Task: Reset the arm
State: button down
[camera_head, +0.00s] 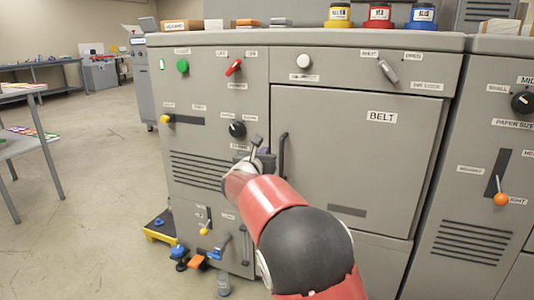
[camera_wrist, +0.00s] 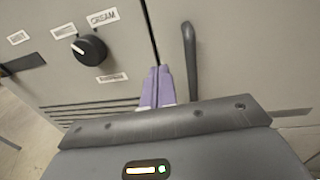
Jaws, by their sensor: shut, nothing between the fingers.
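My gripper (camera_wrist: 156,88) shows in the wrist view with its two purple fingers together and nothing between them. It points at the grey machine front, close to the seam beside the BELT door. In the head view my gripper (camera_head: 256,142) is small and partly hidden by my red and black arm, which reaches up from the bottom toward the cabinet. A dark vertical handle (camera_wrist: 190,60) stands just right of the fingers in the wrist view. I cannot tell whether the fingers touch anything.
The grey cabinet carries a black knob (camera_head: 237,129), green button (camera_head: 183,66), red switch (camera_head: 234,67) and BELT door (camera_head: 350,180). The right cabinet has an orange-tipped lever (camera_head: 501,199). Blue and orange pedals (camera_head: 196,261) sit low left. Open floor (camera_head: 100,220) lies to the left.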

jog(key=a+v, duration=0.1)
jog(key=v, duration=0.5)
jog(key=s+d+r+n+g+y+p, duration=0.1)
jog(key=s+d+r+n+y, duration=0.25)
jog(key=s+n, duration=0.4)
jog(key=s+d+r+n+g+y+p, duration=0.1)
jog(key=s+d+r+n+g+y, duration=0.25)
jog(key=n, duration=0.75)
jog(key=s+d+f+n+g+h+p, duration=0.1)
jog(key=s+d+f+n, duration=0.3)
jog(key=s, duration=0.6)
jog(key=s+d+f+n+g+p, duration=0.1)
jog(key=s+d+f+n+g, duration=0.3)
jog(key=s+n, duration=0.5)
jog(key=s+d+f+n+g+h+p, duration=0.1)
jog(key=s+d+f+n+g, duration=0.1)
jog(key=s+d+f+n, duration=0.2)
jog(key=s+d+n, duration=0.3)
jog(key=s, duration=0.5)
jog(key=shift+f+h, duration=0.3)
